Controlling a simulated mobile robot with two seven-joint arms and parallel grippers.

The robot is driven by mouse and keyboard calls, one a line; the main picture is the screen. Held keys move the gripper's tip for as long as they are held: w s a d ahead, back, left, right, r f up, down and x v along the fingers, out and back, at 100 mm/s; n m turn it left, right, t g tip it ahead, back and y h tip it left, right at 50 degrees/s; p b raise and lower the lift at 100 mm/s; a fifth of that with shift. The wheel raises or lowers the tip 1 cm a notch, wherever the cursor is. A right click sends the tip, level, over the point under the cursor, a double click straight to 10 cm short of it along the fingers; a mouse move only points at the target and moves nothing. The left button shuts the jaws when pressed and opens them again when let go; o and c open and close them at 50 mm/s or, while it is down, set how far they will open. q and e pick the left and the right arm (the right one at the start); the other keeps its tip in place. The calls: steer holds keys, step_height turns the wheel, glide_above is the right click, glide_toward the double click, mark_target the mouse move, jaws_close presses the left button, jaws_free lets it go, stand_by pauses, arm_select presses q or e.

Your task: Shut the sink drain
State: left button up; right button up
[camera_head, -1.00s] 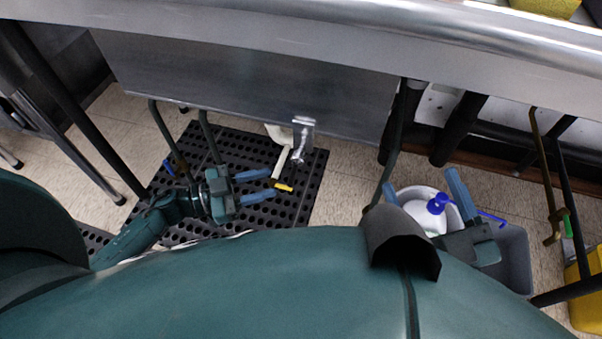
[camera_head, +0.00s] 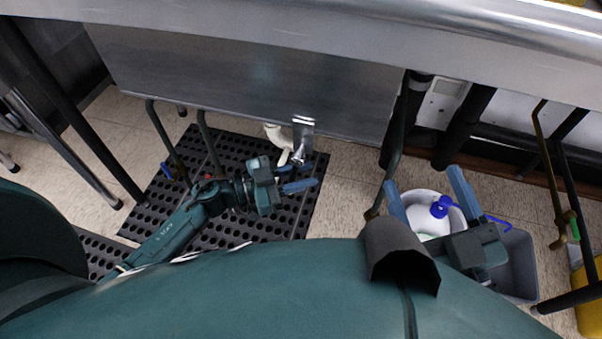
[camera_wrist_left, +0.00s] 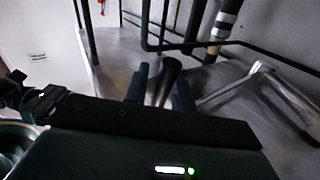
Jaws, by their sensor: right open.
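The sink (camera_head: 250,80) is a steel basin with a front panel. A chrome fitting (camera_head: 303,128) and a pale pipe (camera_head: 278,134) show below its lower edge. My left gripper (camera_head: 314,174) is beneath that edge, just below the chrome fitting, with its blue fingers apart. In the left wrist view, a dark, rounded bar (camera_wrist_left: 166,80) shows between the fingers; I cannot tell whether they touch it. A chrome rod (camera_wrist_left: 235,84) runs to its right. The drain's handle is not clearly visible in the head view. My right gripper (camera_head: 421,177) is open over a bucket.
A black perforated mat (camera_head: 220,150) lies on the floor under the left arm. A white bucket (camera_head: 418,200) with a blue-capped item stands beside a grey bin (camera_head: 518,265). Dark legs and pipes (camera_head: 465,120) stand to the right. A yellow container (camera_head: 590,300) is at the right edge.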

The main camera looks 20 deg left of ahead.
arm_select(q)
jaws_close()
stand_by(0.3)
